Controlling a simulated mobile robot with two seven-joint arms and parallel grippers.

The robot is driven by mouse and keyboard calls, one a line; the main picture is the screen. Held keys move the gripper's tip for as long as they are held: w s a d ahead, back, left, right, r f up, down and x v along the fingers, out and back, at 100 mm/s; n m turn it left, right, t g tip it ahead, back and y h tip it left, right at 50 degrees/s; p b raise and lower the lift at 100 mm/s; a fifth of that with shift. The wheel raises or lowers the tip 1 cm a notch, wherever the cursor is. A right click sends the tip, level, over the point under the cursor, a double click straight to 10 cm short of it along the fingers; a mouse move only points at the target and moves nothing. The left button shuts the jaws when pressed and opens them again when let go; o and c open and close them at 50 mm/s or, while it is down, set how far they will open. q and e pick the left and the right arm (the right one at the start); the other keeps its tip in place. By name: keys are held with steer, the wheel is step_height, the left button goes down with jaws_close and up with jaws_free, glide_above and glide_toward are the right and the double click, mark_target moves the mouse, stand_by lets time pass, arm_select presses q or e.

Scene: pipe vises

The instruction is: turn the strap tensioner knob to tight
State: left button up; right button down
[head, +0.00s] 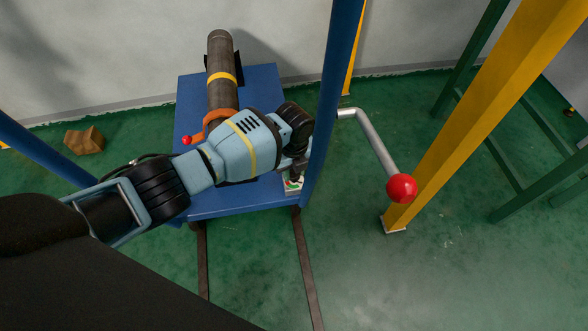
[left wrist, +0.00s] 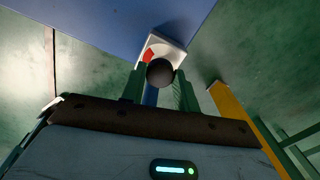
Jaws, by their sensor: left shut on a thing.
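The tensioner knob (left wrist: 160,72) is a dark round ball in the left wrist view. It stands in front of a white plate (left wrist: 173,47) with a red mark, at the edge of the blue table. The plate also shows in the head view (head: 294,188), with green and red on it, partly behind my gripper. My left gripper (head: 293,173) reaches down over the plate. Its green fingers (left wrist: 160,78) are on either side of the knob and shut on it. The knob is hidden in the head view. Which mark the knob points to cannot be told. My right gripper is not in view.
A brown pipe (head: 221,95) with an orange clamp lies on the blue table (head: 262,80). A blue post (head: 332,95) stands close right of my gripper. A bent lever with a red ball (head: 402,188) and a yellow post (head: 470,110) stand further right. A brown box (head: 84,140) lies left.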

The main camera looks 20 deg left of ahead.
mark_target(294, 173)
arm_select(q)
steer(key=m, duration=0.5)
steer(key=shift+m+b, duration=0.3)
steer(key=shift+b, duration=0.1)
steer(key=m+b, duration=0.1)
steer(key=m, duration=0.4)
steer(key=shift+m, duration=0.7)
steer(key=o, duration=1)
steer(key=shift+c, duration=0.2)
steer(key=shift+r+p, duration=1.7)
steer(key=shift+r, duration=2.25)
